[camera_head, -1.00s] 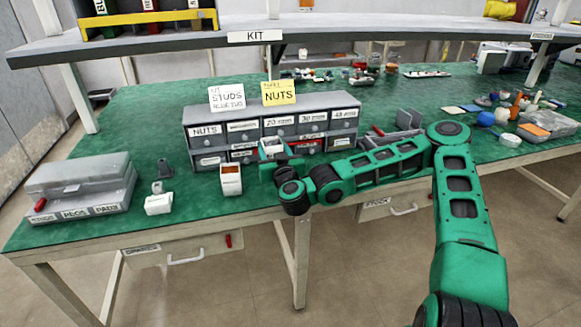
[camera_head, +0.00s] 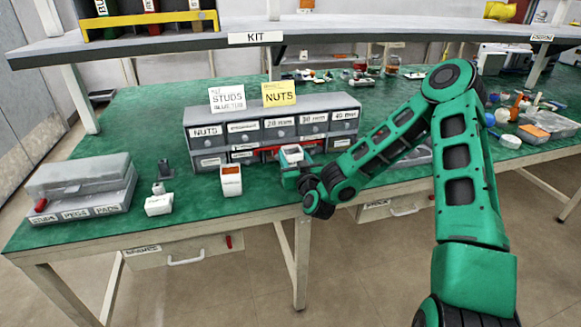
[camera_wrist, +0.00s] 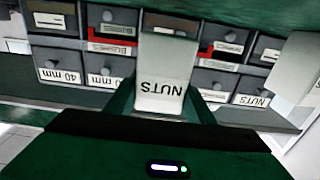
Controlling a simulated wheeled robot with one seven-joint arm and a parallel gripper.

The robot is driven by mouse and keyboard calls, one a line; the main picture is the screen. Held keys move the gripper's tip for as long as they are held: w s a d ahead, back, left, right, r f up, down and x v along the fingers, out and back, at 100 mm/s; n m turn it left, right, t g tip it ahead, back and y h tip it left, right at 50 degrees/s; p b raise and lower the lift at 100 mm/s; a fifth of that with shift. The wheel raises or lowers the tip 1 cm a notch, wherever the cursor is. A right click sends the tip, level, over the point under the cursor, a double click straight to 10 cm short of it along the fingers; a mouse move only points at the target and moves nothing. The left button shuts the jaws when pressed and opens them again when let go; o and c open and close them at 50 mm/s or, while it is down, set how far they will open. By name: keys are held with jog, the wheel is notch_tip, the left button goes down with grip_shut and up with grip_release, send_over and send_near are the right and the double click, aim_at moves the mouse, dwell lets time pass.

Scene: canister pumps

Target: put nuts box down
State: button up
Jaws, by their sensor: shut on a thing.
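My gripper (camera_head: 300,179) is shut on the nuts box (camera_head: 291,153), a small white open-topped box. In the wrist view the nuts box (camera_wrist: 162,72) sits between the fingers, its NUTS label facing me upside down. The gripper holds it in front of the lower right half of the drawer cabinet (camera_head: 272,126). I cannot tell whether its bottom touches the green bench top (camera_head: 215,215). The fingertips are partly hidden in the head view.
Another white box (camera_head: 231,181) with orange-brown contents stands left of my gripper. A small white block (camera_head: 159,204) and a grey case (camera_head: 80,186) are farther left. STUDS and NUTS cards (camera_head: 279,93) stand on the cabinet. Bench space between the white box and my gripper is clear.

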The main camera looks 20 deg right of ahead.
aim_at(292, 165)
jog(key=shift+f, duration=1.9)
jog(key=o, duration=1.3)
jog(key=shift+c, duration=0.2)
jog(key=s, duration=1.2)
